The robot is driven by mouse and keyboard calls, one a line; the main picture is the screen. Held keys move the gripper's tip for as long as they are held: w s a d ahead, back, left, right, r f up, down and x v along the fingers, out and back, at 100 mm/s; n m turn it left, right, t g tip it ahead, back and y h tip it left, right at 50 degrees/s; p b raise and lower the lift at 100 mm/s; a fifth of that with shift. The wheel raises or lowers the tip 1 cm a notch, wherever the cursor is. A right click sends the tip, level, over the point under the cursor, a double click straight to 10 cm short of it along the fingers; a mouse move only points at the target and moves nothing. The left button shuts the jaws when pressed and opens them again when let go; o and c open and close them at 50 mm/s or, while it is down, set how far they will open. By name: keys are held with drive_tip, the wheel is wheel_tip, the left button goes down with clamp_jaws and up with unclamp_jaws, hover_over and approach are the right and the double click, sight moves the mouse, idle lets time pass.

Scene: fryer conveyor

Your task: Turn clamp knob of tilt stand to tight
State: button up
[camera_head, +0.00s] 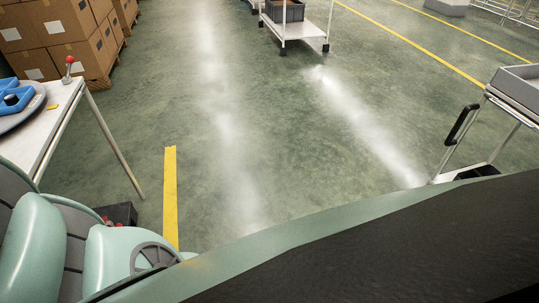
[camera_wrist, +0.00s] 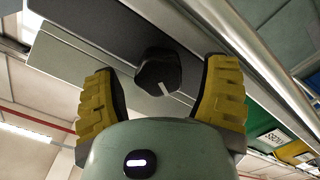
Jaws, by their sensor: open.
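The clamp knob (camera_wrist: 158,73) shows in the wrist view as a black, faceted knob with a white mark toward its lower right. My gripper (camera_wrist: 162,68) is open, with one yellow ridged finger on each side of the knob. Gaps show between the knob and both fingers; depth to the knob is hard to tell. In the head view neither my gripper nor the knob can be made out.
A pale metal rail (camera_wrist: 262,62) runs close along the right finger. In the head view, a white table (camera_head: 62,108) at left carries a grey disc, blue parts and a red-topped lever (camera_head: 69,68). Carts stand at the back and right. Open green floor (camera_head: 270,110) lies between.

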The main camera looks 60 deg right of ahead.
drive_tip(key=shift+w, duration=0.1)
drive_tip(key=c, duration=1.2)
